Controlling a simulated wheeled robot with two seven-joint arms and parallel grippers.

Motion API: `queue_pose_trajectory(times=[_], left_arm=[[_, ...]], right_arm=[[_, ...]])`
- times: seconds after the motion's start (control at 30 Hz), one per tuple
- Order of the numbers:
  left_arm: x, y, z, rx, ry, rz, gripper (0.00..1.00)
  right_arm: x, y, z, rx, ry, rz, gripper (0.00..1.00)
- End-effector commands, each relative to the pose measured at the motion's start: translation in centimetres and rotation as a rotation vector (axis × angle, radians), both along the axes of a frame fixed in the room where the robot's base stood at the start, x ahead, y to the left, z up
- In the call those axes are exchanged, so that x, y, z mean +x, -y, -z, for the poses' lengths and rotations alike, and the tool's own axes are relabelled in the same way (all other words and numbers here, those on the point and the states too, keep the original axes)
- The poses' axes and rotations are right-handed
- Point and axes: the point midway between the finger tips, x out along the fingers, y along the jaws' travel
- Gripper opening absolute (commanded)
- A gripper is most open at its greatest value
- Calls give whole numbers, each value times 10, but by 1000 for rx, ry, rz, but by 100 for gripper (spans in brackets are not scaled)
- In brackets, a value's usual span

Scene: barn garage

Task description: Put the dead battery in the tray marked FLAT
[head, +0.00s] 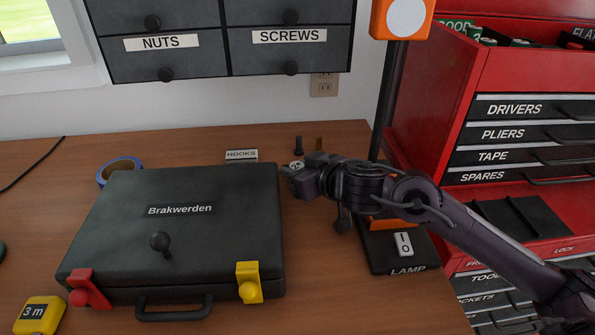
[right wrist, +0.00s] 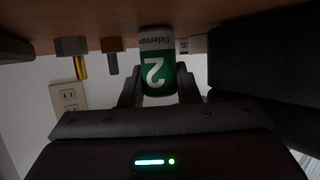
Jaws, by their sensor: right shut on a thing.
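My right gripper (head: 297,176) is at the back of the workbench, just right of the black case. It is shut on a green and white battery marked 2 (head: 297,165). In the right wrist view the battery (right wrist: 156,74) sits between the two fingers of the gripper (right wrist: 158,88), its end at the bench top; I cannot tell if it touches. The tray marked FLAT (head: 583,33) is at the far upper right on the red tool chest, partly cut off. The tray marked GOOD (head: 455,27) is left of it, holding batteries. My left gripper is out of view.
The black case (head: 190,235) fills the bench's left middle. A lamp base (head: 400,250) and its post (head: 388,100) stand between my gripper and the red tool chest (head: 450,90). Bolts (head: 298,145) stand behind the gripper. Blue tape (head: 118,168) lies back left.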

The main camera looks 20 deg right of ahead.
Motion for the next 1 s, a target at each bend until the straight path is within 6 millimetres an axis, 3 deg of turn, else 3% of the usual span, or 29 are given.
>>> queue_pose_trajectory(times=[0.27, 0.3, 0.47, 0.8, 1.0], left_arm=[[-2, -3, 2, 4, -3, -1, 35], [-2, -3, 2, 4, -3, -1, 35], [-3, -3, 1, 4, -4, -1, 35], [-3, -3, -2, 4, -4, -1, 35], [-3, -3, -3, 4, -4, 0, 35]], right_arm=[[0, 0, 3, 1, 1, 0, 3], [0, 0, 3, 1, 0, 0, 32], [0, 0, 3, 0, 0, 0, 51], [0, 0, -3, -1, 1, 0, 51], [-23, 7, -10, -4, -1, -1, 51]])
